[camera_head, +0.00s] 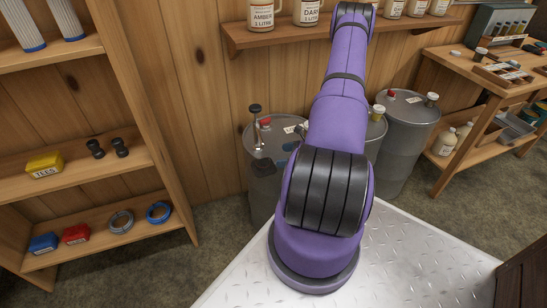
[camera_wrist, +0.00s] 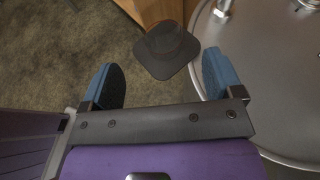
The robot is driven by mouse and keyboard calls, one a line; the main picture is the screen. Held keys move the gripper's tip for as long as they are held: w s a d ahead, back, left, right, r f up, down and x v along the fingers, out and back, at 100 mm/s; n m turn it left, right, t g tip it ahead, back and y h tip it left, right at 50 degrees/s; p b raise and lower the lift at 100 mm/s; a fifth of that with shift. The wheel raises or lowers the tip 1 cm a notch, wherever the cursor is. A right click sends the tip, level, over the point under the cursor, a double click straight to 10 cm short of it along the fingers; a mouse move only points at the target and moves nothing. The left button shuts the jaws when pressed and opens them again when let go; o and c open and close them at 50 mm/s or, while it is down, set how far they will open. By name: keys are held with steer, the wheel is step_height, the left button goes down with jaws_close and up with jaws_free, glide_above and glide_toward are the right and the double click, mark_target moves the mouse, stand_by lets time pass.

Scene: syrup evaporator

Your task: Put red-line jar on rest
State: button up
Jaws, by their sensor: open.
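My gripper (camera_wrist: 158,62) is open and empty in the wrist view, its two blue fingertips spread wide. A similar dark square piece (camera_head: 264,167) shows at the left drum in the head view. I cannot tell whether it is the rest. I cannot pick out the red-line jar in either view. In the head view my purple arm hides most of the gripper.
Grey drums (camera_head: 408,110) stand along the wall; a drum lid (camera_wrist: 275,70) fills the wrist view's right. Jars (camera_head: 262,14) line the wall shelf (camera_head: 275,35). A shelf unit (camera_head: 70,170) stands left, a workbench (camera_head: 455,62) right.

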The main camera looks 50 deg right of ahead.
steer(key=w+a+r+n+g+y, duration=0.1)
steer(key=w+a+r+n+g, duration=0.35)
steer(key=r, duration=0.65)
steer(key=w+a+r+n+g+y, duration=0.1)
steer(key=a+r+n+g+y, duration=0.1)
steer(key=a+r+n, duration=0.65)
steer(key=w+a+r+n+g+y, duration=0.1)
steer(key=w+a+r+n+g, duration=0.2)
steer(key=r, duration=1)
steer(key=s+a+r+n+g+h, duration=0.2)
steer(key=s+a+r+n+h, duration=0.45)
steer(key=a+r, duration=0.65)
steer(key=s+a+r+n+t+h, duration=0.1)
steer(key=s+a+r+n+t, duration=0.1)
steer(key=s+r+n, duration=0.2)
steer(key=s+a+r+n+t+h, duration=0.1)
steer(key=s+a+r+n+t, duration=0.1)
steer(key=s, duration=0.6)
step_height(320, 180, up, 2)
steer(key=a+n, duration=0.1)
steer(key=n, duration=0.2)
steer(key=shift+s+a, duration=0.15)
steer(key=shift+s, duration=0.05)
